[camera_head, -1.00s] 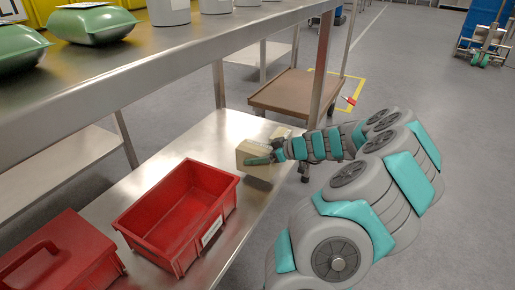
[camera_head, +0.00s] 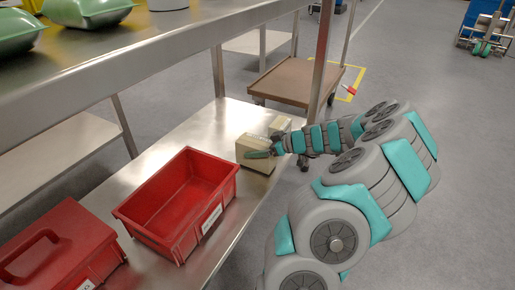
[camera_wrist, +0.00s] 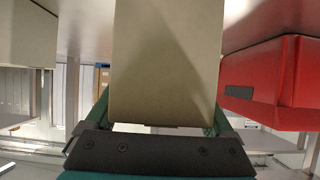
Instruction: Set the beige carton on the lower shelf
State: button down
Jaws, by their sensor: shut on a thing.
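The beige carton (camera_head: 249,143) is between the jaws of my gripper (camera_head: 265,145) at the right edge of the lower shelf (camera_head: 200,128). My gripper is shut on it, with one green finger on its near side. In the wrist view the carton (camera_wrist: 165,60) fills the middle between the green fingers (camera_wrist: 160,112). It looks at or very near the shelf surface; I cannot tell whether it touches. Part of it is hidden by the fingers.
An open red bin (camera_head: 128,222) stands left of the carton, with a lidded red box (camera_head: 65,240) farther left. Another beige box (camera_wrist: 25,40) is beside the carton in the wrist view. The upper shelf (camera_head: 150,60) overhangs. A brown cart (camera_head: 295,80) stands behind.

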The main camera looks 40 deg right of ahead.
jog(key=shift+f+b, duration=0.3)
jog(key=shift+f, duration=0.1)
grip_release()
jog(key=v, duration=0.7)
jog(key=shift+s+r+p, duration=0.2)
jog(key=shift+s+p, duration=0.15)
jog(key=shift+d, duration=0.15)
